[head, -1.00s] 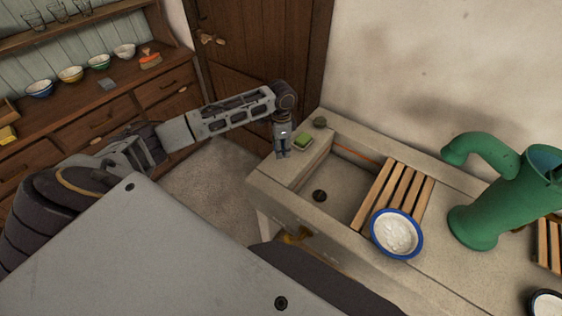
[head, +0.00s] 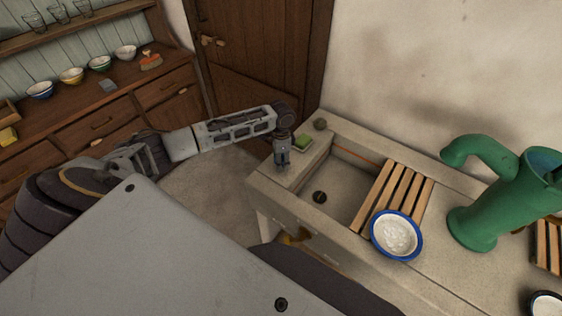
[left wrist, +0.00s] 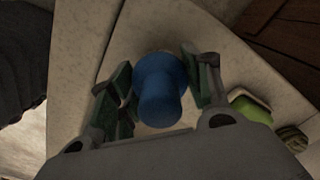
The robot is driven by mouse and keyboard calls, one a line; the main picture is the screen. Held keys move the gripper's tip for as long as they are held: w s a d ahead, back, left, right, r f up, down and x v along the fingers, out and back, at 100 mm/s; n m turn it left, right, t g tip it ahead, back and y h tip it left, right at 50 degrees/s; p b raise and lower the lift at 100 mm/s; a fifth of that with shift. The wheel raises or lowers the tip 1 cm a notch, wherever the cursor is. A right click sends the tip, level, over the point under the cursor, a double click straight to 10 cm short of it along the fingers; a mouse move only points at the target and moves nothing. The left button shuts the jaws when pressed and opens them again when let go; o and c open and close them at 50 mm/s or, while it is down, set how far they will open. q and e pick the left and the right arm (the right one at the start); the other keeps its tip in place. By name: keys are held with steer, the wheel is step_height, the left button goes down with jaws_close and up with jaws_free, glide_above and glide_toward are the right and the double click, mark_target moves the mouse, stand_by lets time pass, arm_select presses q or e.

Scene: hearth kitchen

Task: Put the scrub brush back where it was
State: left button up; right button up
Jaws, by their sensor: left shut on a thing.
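My left gripper (head: 281,163) is over the left end of the stone sink counter, close to its edge. In the left wrist view its two fingers are on either side of a blue, knob-shaped thing (left wrist: 160,92), and it is shut on it. I take this to be the scrub brush, though no bristles show. The gripper hides it in the head view. The stone counter (left wrist: 110,35) shows behind it; I cannot tell whether they touch. My right gripper is not in view.
A green sponge in a dish (head: 303,141) and a small round dark thing (head: 320,124) sit beside the gripper. The basin (head: 325,182), wooden slats (head: 378,190), blue-rimmed bowl (head: 397,234) and green pump (head: 480,210) are to the right. An orange brush (head: 150,61) is on the dresser.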

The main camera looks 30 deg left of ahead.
arm_select(q)
steer(key=shift+f, duration=0.7)
steer(key=shift+f, duration=0.1)
steer(key=o, duration=1.1)
steer(key=shift+c, duration=0.2)
steer(key=shift+r+b, duration=0.45)
steer(key=shift+r, duration=5.7)
